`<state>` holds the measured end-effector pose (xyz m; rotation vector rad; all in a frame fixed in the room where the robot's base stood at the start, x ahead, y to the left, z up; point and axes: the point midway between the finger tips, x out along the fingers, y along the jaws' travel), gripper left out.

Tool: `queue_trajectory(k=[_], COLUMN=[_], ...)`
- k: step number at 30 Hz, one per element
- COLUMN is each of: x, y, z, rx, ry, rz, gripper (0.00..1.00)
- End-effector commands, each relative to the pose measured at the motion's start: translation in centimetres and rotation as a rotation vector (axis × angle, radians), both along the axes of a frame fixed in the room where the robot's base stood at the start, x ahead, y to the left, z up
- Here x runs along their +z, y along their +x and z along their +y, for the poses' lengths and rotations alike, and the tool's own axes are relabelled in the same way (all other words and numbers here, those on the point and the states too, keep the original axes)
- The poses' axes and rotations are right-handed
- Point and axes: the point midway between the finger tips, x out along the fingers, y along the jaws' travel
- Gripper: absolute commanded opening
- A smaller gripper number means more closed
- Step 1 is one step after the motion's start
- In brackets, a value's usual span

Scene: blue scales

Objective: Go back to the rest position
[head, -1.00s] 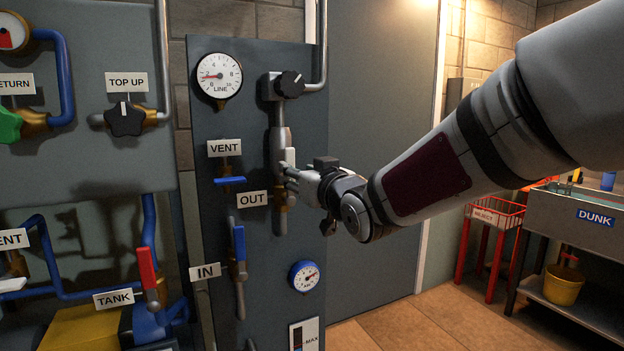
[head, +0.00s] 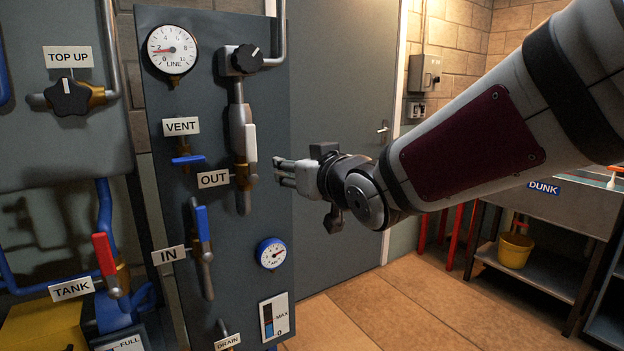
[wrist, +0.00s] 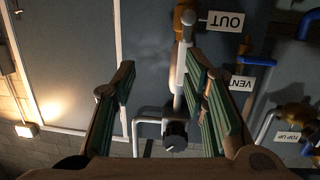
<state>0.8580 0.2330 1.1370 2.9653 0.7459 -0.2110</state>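My gripper (head: 280,173) is in the middle of the head view, just right of the OUT valve's white lever (head: 251,142), with a visible gap between them. The lever stands upright along the pipe above the OUT label (head: 213,179). In the wrist view, which is upside down, my gripper (wrist: 162,82) has its two green-padded fingers spread apart. Nothing is held between them. The white lever shows beyond the fingers there, nearer the right finger (wrist: 181,65).
The grey panel carries a LINE gauge (head: 172,50), a black knob (head: 247,58), a blue VENT lever (head: 188,160) and a blue IN lever (head: 202,223). A sink bench (head: 560,225) and yellow bucket (head: 515,250) stand at right. Floor before the door is clear.

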Motion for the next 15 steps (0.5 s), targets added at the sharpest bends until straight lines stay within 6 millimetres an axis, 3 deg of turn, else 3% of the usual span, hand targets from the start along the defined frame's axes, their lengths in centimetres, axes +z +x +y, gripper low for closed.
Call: queue_trajectory(k=[5,8,12,15], x=[-3.3,-5.5,-8.6,-10.7], y=[-3.9,-7.5,-13.9,-19.2], z=[-8.2,-12.5,-17.7,-20.4], rx=[-0.18,-0.27,-0.375,-0.429], ry=[-0.139,-0.198,-0.256,-0.279], rz=[0.22,0.366,0.586,0.745], gripper=[0.4,0.4,0.4,0.4])
